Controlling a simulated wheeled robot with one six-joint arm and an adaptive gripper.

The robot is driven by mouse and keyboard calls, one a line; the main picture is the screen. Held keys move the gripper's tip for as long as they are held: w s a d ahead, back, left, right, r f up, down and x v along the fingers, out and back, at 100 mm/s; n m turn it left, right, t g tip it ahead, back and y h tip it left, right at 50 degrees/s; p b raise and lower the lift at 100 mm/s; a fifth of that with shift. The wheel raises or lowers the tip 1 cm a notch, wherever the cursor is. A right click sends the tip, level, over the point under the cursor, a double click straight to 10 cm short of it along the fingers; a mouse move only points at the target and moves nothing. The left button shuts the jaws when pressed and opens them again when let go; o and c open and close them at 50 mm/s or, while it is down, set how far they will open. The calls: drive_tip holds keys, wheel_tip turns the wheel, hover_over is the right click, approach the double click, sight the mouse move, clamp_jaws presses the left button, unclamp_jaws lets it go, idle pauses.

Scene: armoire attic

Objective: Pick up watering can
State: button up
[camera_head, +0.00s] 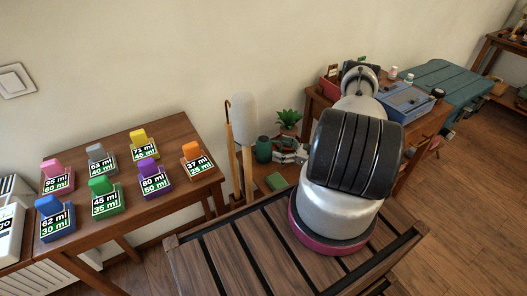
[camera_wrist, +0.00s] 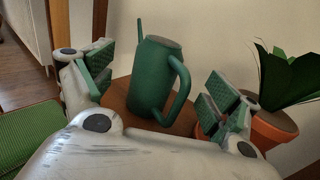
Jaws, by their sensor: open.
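The watering can (camera_wrist: 152,78) is dark green with a thin upright spout on its left and a loop handle on its right. It stands upright on a small round-edged brown wooden surface (camera_wrist: 122,92). It also shows small and dark green in the head view (camera_head: 263,149), left of the plant. My gripper (camera_wrist: 158,88) is open, its green-padded fingers one on each side of the can, with gaps visible. The can appears beyond the fingers or between them; the exact depth is hard to tell. In the head view my arm hides part of this area.
A leafy plant in an orange pot (camera_wrist: 272,128) stands close to my right finger. A green ridged object (camera_wrist: 28,130) lies at lower left. In the head view, an umbrella stands by the wall, and a table with colored labeled blocks (camera_head: 140,200) is at left.

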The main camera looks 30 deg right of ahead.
sight(268, 145)
drive_tip(key=x, duration=0.5)
drive_tip(key=shift+w+a, duration=0.25)
drive_tip(key=shift+w, duration=0.05)
drive_tip(key=shift+c, duration=0.3)
drive_tip(key=c, duration=1.3)
